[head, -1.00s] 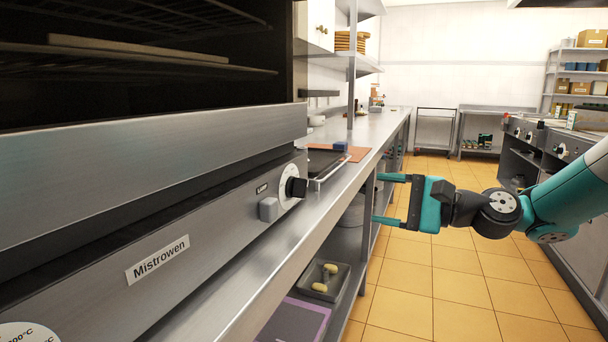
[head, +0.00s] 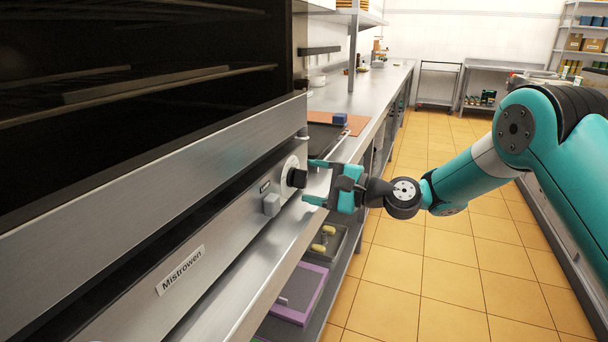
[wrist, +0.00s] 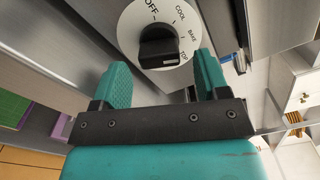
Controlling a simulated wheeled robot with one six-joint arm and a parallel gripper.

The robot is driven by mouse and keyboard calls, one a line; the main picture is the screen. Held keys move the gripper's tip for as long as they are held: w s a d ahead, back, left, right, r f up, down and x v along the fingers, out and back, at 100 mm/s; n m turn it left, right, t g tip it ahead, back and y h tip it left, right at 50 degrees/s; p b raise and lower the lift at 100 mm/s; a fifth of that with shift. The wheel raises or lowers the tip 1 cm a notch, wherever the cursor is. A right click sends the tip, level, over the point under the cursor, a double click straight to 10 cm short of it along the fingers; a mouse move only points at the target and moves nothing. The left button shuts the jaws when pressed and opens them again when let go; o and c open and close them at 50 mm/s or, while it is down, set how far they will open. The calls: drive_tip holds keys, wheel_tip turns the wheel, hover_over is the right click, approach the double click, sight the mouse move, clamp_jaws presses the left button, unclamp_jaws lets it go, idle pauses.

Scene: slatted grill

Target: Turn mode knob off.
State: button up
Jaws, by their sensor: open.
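The mode knob (head: 296,178) is a black grip on a white round dial, on the steel front panel of the oven marked Mistrowen. In the wrist view the dial reads OFF, COOL, BAKE and TOP, and the black knob (wrist: 158,45) has a small white mark on its lower right end, near TOP. I cannot tell its exact setting. My gripper (head: 312,181) is open, just right of the knob in the head view, with its fingers pointing at it. In the wrist view my gripper (wrist: 160,64) has a finger either side of the knob, apart from it, nothing held.
A grey square button (head: 271,204) sits beside the dial. The steel counter (head: 375,92) runs back with a dark tray (head: 322,138) on it. A lower shelf holds a purple board (head: 302,290). Open tiled floor (head: 390,290) lies to the right.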

drive_tip(key=shift+x, duration=1.35)
drive_tip(key=c, duration=0.8)
drive_tip(key=shift+c, duration=0.2)
